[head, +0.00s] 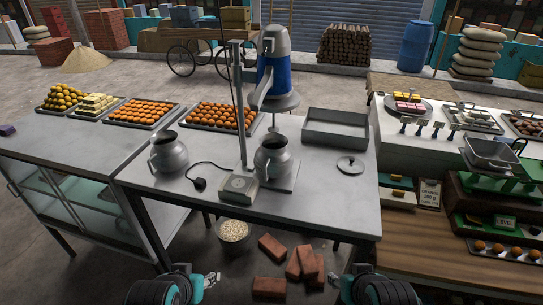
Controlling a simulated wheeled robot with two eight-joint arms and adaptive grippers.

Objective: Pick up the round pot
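Two rounded grey metal pots stand upright on the steel table (330,205). The left pot (171,158) has a side handle and stands alone on the tabletop. The other pot (272,160) stands on the base of a blue-and-grey mixing machine (275,75), under its head. I cannot tell which of them the task calls the round pot. My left gripper (212,279) and my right gripper (334,280) are low in the head view, in front of the table and well apart from both pots. Their fingers are too small to read as open or shut.
A black-plugged cord (199,183) and a control box (238,186) lie between the pots. A grey tray (336,130) and a small lid (350,166) are to the right. Trays of orange sweets (224,117) line the back. Bricks (270,249) and a bucket (233,231) are below.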

